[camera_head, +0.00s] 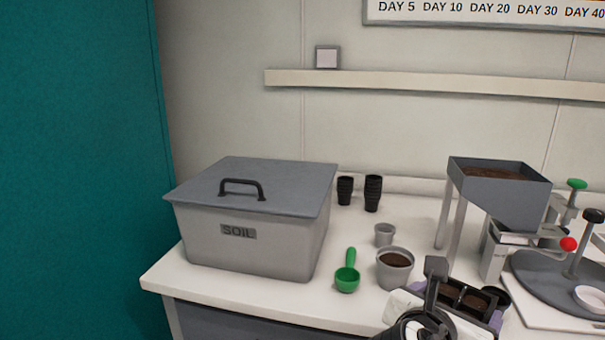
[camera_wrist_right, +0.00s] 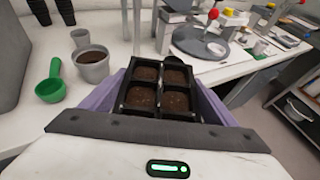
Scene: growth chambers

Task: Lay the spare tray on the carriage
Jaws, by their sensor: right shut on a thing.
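A black tray (camera_head: 467,297) with several soil-filled square cells, the only such tray I see, is held by my right gripper (camera_head: 450,302). In the right wrist view the tray (camera_wrist_right: 160,112) sits between the purple fingers of the gripper (camera_wrist_right: 160,100), shut on its sides. It looks roughly level, over the front edge of the bench; its exact height is unclear. A grey stand (camera_head: 495,254) with a flat plate, possibly the carriage, is beside the soil hopper (camera_head: 510,205), beyond the tray to the right. My left gripper is not in view.
On the white bench (camera_head: 225,290) stand a lidded grey soil bin (camera_head: 255,247), a green scoop (camera_head: 347,279), a soil-filled pot (camera_head: 395,275), a small empty pot (camera_head: 385,235) and black pots (camera_head: 372,193). A round grey turntable (camera_head: 550,284) is at the right.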

